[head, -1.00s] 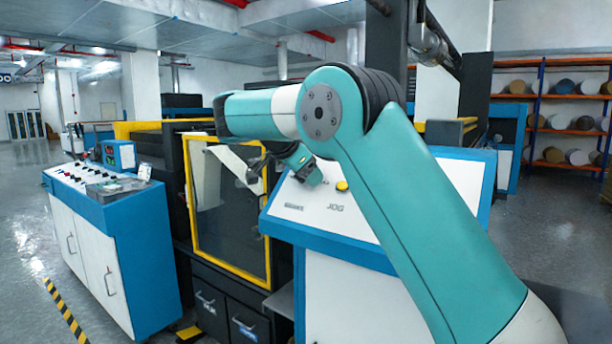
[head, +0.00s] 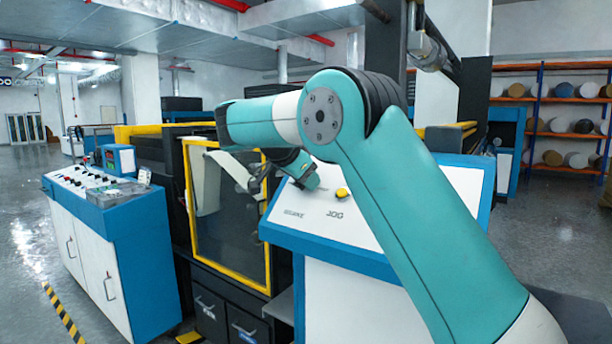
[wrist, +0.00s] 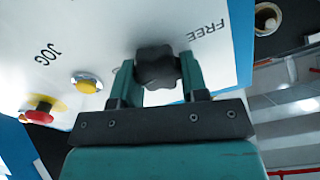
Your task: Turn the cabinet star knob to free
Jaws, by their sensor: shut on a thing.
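The black star knob (wrist: 157,67) sits on the white sloped panel (head: 330,215) of the blue-edged cabinet. It shows in the wrist view between the two teal fingers of my gripper (wrist: 156,76), which are shut on it. The printed word FREE (wrist: 206,31) is to the right of the knob in the wrist view. Any pointer mark on the knob is too dark to make out. In the head view my arm hides the knob and my fingertips.
A yellow button (wrist: 86,83) and a red mushroom button (wrist: 42,108) lie left of the knob in the wrist view, near the word JOG (wrist: 48,55). A yellow-framed window (head: 228,215) stands left of the cabinet. A blue-and-white console (head: 105,250) is further left.

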